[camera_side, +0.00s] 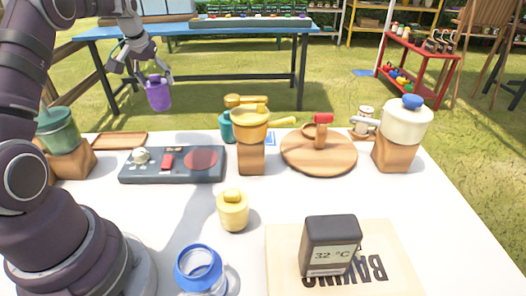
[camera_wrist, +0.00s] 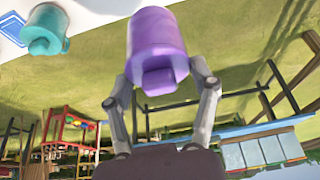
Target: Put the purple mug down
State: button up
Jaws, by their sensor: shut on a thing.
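The purple mug (camera_side: 158,94) is held in the air by my gripper (camera_side: 141,76), beyond the table's far edge in the side view. In the wrist view the purple mug (camera_wrist: 157,45) sits between the two fingers of my gripper (camera_wrist: 160,84), which are shut on it. Its handle side faces the wrist camera. Grass shows under and around the mug in both views, and nothing supports it from below. The white table (camera_side: 190,195) is nearer the side camera, lower than the mug.
Bare table shows around the yellow jar.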

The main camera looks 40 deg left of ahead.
jog(key=w+d, duration=0.5)
notch_tip(320, 180, down, 10)
jog(key=shift+r, duration=0.1)
jog(key=o, duration=1.2)
jog(key=shift+o, duration=0.2)
jog(key=v, duration=1.2)
jog(key=s+d+r+m+t+h, duration=0.1)
jog(key=s+d+r+m, duration=0.15)
jog(key=d, duration=0.45)
jog(key=s+d+r+m+t+h, duration=0.1)
jog(key=s+d+r+m, duration=0.1)
jog(key=s+d+r, duration=0.3)
jog(key=s+d+f+m+h, duration=0.1)
jog(key=s+d+f+m, duration=0.2)
jog(key=s+d, duration=0.4)
jog(key=shift+d+m, duration=0.4)
jog(key=shift+m, duration=0.35)
